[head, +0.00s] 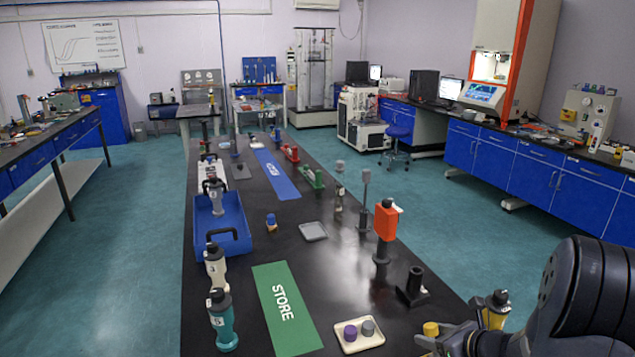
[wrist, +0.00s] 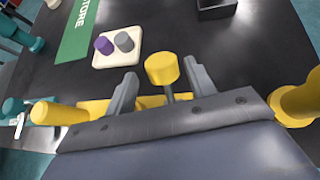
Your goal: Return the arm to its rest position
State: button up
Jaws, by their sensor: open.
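My gripper (head: 445,342) is low at the right front of the black table (head: 330,262), its jaws partly hidden by the frame edge. In the wrist view, the two grey fingers of my gripper (wrist: 163,88) are spread apart. A yellow cylinder on a thin stem (wrist: 162,69) shows between and just beyond them; I cannot tell whether it touches either finger. Its yellow top also shows in the head view (head: 431,329). My dark arm link fills the lower right corner.
A yellow bottle (head: 497,308) stands close beside my gripper. A cream tray (head: 359,338) with purple and grey plugs, a black holder (head: 411,288) and an orange-headed stand (head: 386,222) are nearby. The green STORE mat (head: 284,308) lies left.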

jog(key=shift+s+d+f+t+y+b, duration=0.15)
jog(key=shift+s+t+y+b, duration=0.3)
jog(key=shift+b, duration=0.7)
jog(key=shift+s+d+r+t+y+b, duration=0.1)
jog(key=shift+s+t+b, duration=0.15)
jog(key=shift+t+b, duration=0.6)
jog(key=shift+s+d+f+t+y+b, duration=0.15)
jog(key=shift+s+t+y+b, duration=0.15)
jog(key=shift+b, duration=1.1)
jog(key=s+t+b, duration=0.1)
jog(key=b, duration=0.2)
jog(key=s+t+y+b, duration=0.1)
jog(key=b, duration=0.2)
jog(key=shift+d+n+t+y, duration=0.25)
jog(key=shift+d+n+t, duration=0.1)
jog(key=shift+n+t, duration=0.05)
jog(key=shift+s+d+r, duration=0.2)
jog(key=shift+s+d, duration=0.1)
jog(key=shift+s, duration=0.1)
jog(key=shift+s+d, duration=0.25)
jog(key=shift+s, duration=0.3)
